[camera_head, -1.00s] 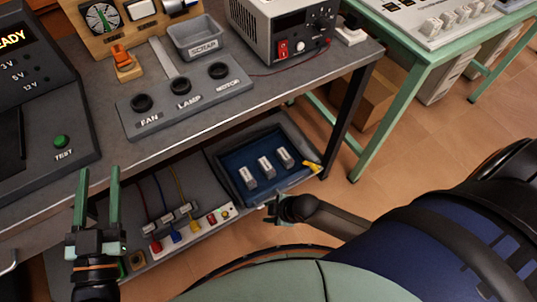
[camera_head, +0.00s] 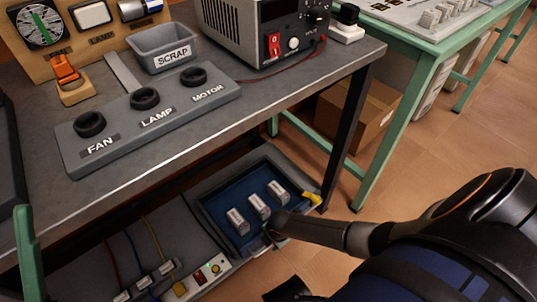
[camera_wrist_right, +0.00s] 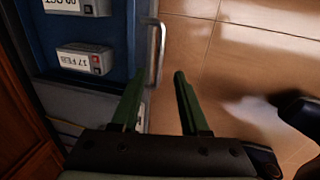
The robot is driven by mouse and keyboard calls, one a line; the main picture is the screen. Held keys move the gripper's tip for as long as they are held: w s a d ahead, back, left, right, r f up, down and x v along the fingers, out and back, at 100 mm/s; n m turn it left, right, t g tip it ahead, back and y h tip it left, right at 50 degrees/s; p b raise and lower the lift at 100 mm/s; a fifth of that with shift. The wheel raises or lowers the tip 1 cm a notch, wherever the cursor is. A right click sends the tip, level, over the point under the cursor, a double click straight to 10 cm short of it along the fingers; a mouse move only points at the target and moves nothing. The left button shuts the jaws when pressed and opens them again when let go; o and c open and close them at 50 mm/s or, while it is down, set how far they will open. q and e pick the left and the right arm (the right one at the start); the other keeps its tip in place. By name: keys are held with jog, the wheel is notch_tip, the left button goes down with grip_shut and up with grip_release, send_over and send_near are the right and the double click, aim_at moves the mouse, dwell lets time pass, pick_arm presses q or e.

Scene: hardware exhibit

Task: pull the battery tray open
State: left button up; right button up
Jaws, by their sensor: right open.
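The battery tray (camera_head: 205,207) is a blue-lined grey tray under the bench, holding three pale batteries (camera_head: 259,206). In the right wrist view its blue wall (camera_wrist_right: 118,35) shows at left, with a metal bar handle (camera_wrist_right: 161,48) on its edge. My right gripper (camera_wrist_right: 158,75) is open. Its two green fingers point at the handle, one tip to each side of it in the picture; whether they touch it I cannot tell. In the head view my right arm reaches the tray's front, hiding part of it. Only one green finger of my left gripper (camera_head: 25,240) shows at the left edge.
A power strip (camera_head: 205,277) with coloured leads lies left of the tray on the lower shelf. The grey bench top (camera_head: 290,92) overhangs the tray. A dark bench leg (camera_head: 345,140) stands to its right. Tiled floor (camera_wrist_right: 235,55) in front looks clear.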

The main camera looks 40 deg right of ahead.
pick_arm(q)
jog(key=f+b, duration=0.2)
jog(key=f, duration=0.1)
jog(key=f+b, duration=0.1)
jog(key=shift+w+d+f, duration=0.15)
jog(key=shift+d+f, duration=0.15)
jog(key=shift+f, duration=0.1)
pick_arm(e)
jog(key=f, duration=0.2)
jog(key=w+f, duration=0.1)
jog(key=f, duration=0.2)
jog(key=shift+w+a+f, duration=0.1)
jog(key=shift+f, duration=0.15)
grip_shut()
dwell(0.5)
